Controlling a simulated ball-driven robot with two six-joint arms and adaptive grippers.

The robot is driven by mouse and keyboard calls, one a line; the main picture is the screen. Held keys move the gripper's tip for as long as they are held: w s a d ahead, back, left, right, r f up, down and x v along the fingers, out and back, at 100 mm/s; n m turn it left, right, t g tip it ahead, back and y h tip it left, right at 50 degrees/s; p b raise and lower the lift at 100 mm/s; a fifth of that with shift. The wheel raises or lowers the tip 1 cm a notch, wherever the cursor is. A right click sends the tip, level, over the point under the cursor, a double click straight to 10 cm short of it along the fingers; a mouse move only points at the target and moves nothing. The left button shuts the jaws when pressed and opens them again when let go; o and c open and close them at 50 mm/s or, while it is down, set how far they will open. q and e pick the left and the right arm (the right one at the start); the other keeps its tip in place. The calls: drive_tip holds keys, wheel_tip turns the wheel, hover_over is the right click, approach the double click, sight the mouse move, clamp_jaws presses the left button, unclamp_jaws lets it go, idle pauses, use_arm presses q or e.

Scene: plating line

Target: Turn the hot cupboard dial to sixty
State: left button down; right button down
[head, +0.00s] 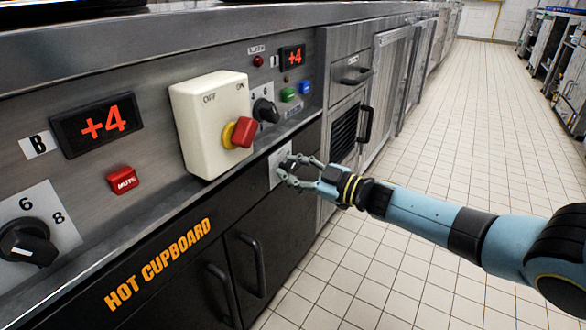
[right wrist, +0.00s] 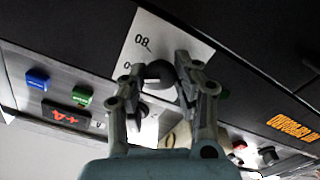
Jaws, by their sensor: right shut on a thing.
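The hot cupboard dial is a small dark knob (right wrist: 158,73) on a white scale plate (right wrist: 150,35). In the right wrist view the plate's printed numbers appear upside down; one looks like 80, and another is partly covered. In the head view the plate (head: 279,160) is on the dark lower front, right of the HOT CUPBOARD lettering (head: 160,265). My right gripper (head: 285,172) is at the plate, its fingers shut on the knob from both sides. The fingers hide the knob in the head view, and I cannot read its pointer. My left gripper is not in view.
A cream switch box (head: 205,120) with a red and yellow handle (head: 238,133) juts out just above left of my gripper. Another black dial (head: 28,242) is at lower left. Dark cupboard doors (head: 245,260) with handles lie below. The tiled floor (head: 440,150) at right is clear.

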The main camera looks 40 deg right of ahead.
drive_tip(key=shift+s+f, duration=0.1)
drive_tip(key=shift+f, duration=0.05)
drive_tip(key=c, duration=0.9)
unclamp_jaws()
drive_tip(key=shift+c, duration=0.2)
drive_tip(key=v, duration=1.2)
